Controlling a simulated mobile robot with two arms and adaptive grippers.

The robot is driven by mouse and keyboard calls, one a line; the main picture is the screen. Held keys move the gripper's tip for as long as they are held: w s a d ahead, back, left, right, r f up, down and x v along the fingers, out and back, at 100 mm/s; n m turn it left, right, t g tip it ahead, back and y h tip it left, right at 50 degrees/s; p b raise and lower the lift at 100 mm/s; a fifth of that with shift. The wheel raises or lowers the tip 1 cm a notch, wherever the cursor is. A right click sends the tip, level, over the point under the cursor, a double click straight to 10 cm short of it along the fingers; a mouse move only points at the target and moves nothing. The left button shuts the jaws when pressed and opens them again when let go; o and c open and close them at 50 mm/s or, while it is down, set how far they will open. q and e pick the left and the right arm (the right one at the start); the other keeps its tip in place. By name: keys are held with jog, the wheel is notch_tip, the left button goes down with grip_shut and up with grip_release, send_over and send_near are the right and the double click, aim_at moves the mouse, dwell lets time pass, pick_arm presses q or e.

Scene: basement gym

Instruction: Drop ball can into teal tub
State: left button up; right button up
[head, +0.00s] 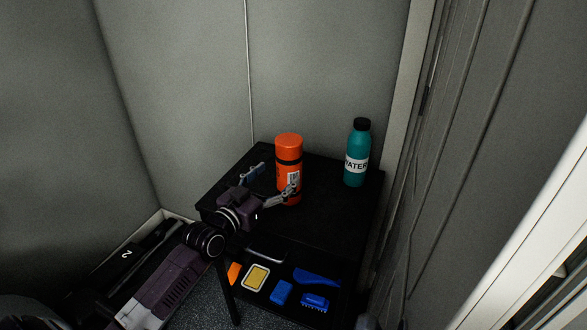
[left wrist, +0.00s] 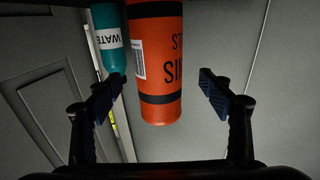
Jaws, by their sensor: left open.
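The ball can is an orange cylinder (head: 288,160) with dark bands, a barcode label and an orange lid. It stands upright on the black table (head: 325,222). In the left wrist view the can (left wrist: 158,60) hangs upside down in the middle. My left gripper (head: 275,181) is open, with one finger on each side of the can. In the left wrist view gaps show between both finger pads and the can. My right gripper is in neither view. No teal tub is visible.
A teal water bottle (head: 357,155) with a black cap stands right of the can on the table. A lower shelf holds a yellow-framed item (head: 256,277) and blue brushes (head: 315,302). Grey walls close in behind and at right.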

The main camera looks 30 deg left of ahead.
aim_at(290, 163)
pick_arm(q)
jog(key=shift+w+r, duration=0.2)
jog(key=shift+w, duration=0.2)
jog(key=shift+w+d, duration=0.2)
jog(key=shift+w, duration=0.6)
jog(key=w, duration=0.3)
jog(key=shift+w+d+p, duration=0.2)
jog(key=shift+d+p, duration=0.05)
jog(key=shift+p, duration=0.05)
jog(key=shift+w, duration=0.2)
jog(key=c, duration=1.3)
jog(key=shift+c, duration=1.4)
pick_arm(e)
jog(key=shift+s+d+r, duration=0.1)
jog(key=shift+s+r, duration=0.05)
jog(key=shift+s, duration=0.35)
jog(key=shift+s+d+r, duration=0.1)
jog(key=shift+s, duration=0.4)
pick_arm(q)
jog(key=shift+r, duration=0.1)
